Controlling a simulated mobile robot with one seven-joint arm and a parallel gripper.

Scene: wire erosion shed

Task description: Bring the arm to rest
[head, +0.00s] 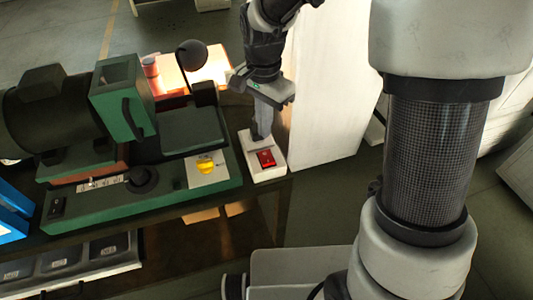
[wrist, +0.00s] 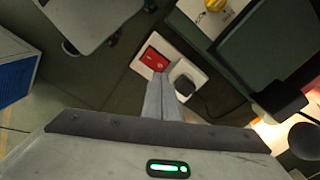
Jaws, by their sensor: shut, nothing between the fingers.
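My gripper (head: 262,132) is shut and empty, pointing down over a white switch box at the right end of the bench. The white switch box (head: 279,172) carries a red rocker switch (head: 266,159). In the wrist view my gripper (wrist: 161,77) has its closed fingertips close beside the red rocker (wrist: 153,59). I cannot tell whether the tips touch the box. The wrist view also shows a black part (wrist: 185,84) on the box, right of the fingers.
A green machine (head: 180,205) with a dark motor (head: 45,110) and a yellow knob (head: 206,164) stands left of my gripper. A bright lamp-lit area (head: 195,65) lies behind it. A white panel (head: 325,90) stands right of the gripper. Open floor (head: 320,215) lies in front of the panel.

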